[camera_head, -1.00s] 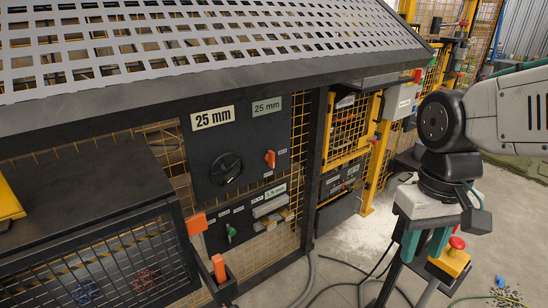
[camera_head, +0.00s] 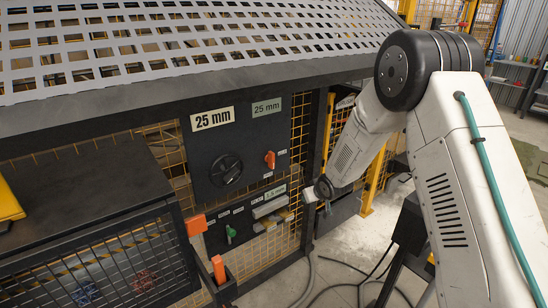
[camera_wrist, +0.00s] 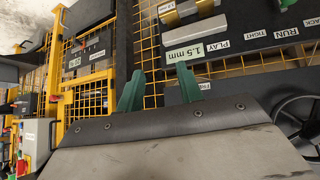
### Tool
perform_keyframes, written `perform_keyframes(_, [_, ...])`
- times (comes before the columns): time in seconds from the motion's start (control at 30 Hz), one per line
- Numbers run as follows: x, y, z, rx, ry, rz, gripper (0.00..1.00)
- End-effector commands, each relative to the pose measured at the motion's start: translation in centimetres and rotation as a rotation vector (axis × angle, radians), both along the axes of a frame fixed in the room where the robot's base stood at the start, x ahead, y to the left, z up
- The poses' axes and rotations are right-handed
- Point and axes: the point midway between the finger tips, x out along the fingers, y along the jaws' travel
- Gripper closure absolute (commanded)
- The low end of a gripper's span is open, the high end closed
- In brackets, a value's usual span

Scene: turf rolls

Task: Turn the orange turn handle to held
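The orange turn handle (camera_head: 270,159) is on the dark upper panel (camera_head: 208,143) in the head view, below the green 25 mm label and right of the black handwheel (camera_head: 226,170). It stands roughly upright, slightly tilted. The label by it is too small to read. I cannot make out the handle in the wrist view. My gripper (camera_wrist: 160,70) shows two green fingers spread apart with nothing between them. In the head view my wrist end is to the lower right of the handle, apart from it, and the fingers are not clear there.
A lower panel holds a green knob (camera_head: 231,233) and light grey blocks (camera_head: 270,207). A dark post (camera_head: 317,150) stands right of the panels. Orange pieces (camera_head: 196,224) stick out at the lower left. The perforated canopy (camera_head: 200,40) overhangs the panels. Cables lie on the floor.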

Motion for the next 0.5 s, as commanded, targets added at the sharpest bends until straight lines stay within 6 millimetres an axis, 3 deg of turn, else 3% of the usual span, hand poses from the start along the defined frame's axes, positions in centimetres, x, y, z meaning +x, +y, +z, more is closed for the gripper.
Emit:
perform_keyframes(0.03, [2.0,1.4,-1.7,0.043,-0.08,0.038,0.64])
perform_keyframes(0.07, [3.1,2.2,-1.9,0.072,-0.137,0.063,0.64])
perform_keyframes(0.17, [6.2,4.8,-1.2,0.177,-0.326,0.136,0.64])
perform_keyframes(0.33, [8.9,7.6,5.4,0.329,-0.61,0.238,0.64])
perform_keyframes(0.5, [8.8,8.6,8.1,0.407,-0.718,0.275,0.64])
